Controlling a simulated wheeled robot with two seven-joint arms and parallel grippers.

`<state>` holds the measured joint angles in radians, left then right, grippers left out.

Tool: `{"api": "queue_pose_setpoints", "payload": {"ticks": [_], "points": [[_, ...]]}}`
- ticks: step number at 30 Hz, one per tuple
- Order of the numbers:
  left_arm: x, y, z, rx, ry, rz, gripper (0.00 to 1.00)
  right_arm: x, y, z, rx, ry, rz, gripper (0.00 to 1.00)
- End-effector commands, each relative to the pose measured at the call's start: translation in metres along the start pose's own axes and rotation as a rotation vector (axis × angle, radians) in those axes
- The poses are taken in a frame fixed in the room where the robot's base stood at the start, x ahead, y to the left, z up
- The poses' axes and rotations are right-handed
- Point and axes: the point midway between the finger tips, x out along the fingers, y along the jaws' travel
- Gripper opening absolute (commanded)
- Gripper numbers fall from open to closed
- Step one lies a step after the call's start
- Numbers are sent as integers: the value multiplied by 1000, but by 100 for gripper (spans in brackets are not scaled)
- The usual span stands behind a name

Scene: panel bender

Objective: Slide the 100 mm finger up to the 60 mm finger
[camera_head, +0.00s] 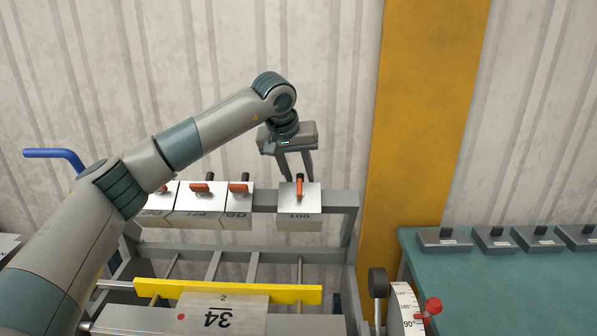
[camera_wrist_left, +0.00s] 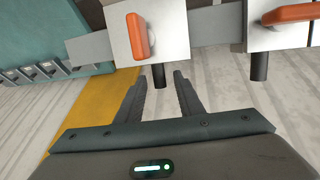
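The 100 mm finger (camera_head: 300,209) is a pale block with a red lever and a black post on top. It hangs on the grey rail, apart from the others at the right. In the left wrist view it is the block (camera_wrist_left: 145,35) left of centre. The 60 mm finger (camera_head: 237,211) appears to be the nearest block to its left, across a gap; its label is hard to read. My left gripper (camera_head: 296,176) is above the 100 mm finger. Its two fingers are open either side of the black post's end, with no clear contact. My right gripper is out of view.
More blocks (camera_head: 199,203) sit beside the 60 mm finger on the rail (camera_head: 340,199). A yellow bar (camera_head: 228,291) lies below. A yellow column (camera_head: 425,110) and a green table (camera_head: 480,290) with several grey blocks stand to the right.

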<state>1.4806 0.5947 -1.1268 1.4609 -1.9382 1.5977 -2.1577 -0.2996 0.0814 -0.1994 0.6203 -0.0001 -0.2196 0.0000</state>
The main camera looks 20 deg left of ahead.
Motion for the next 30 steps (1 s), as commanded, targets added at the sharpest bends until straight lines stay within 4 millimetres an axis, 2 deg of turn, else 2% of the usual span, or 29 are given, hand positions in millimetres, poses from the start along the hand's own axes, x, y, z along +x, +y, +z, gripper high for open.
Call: {"api": "queue_pose_setpoints", "payload": {"ticks": [5, 9, 16, 24, 27, 30], "points": [[0, 0, 0, 0, 0, 0, 32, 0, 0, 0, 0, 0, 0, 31], [0, 0, 0, 0, -1, 0, 0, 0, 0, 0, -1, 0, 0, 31], [0, -4, 0, -1, 0, -1, 0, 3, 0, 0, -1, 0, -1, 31], [-7, -46, 1, -3, 3, -3, 0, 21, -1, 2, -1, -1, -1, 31], [-10, -54, 2, -1, 1, -1, 0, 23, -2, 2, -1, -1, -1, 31], [-11, -55, 2, 1, 1, 0, 0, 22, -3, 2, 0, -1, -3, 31]]}}
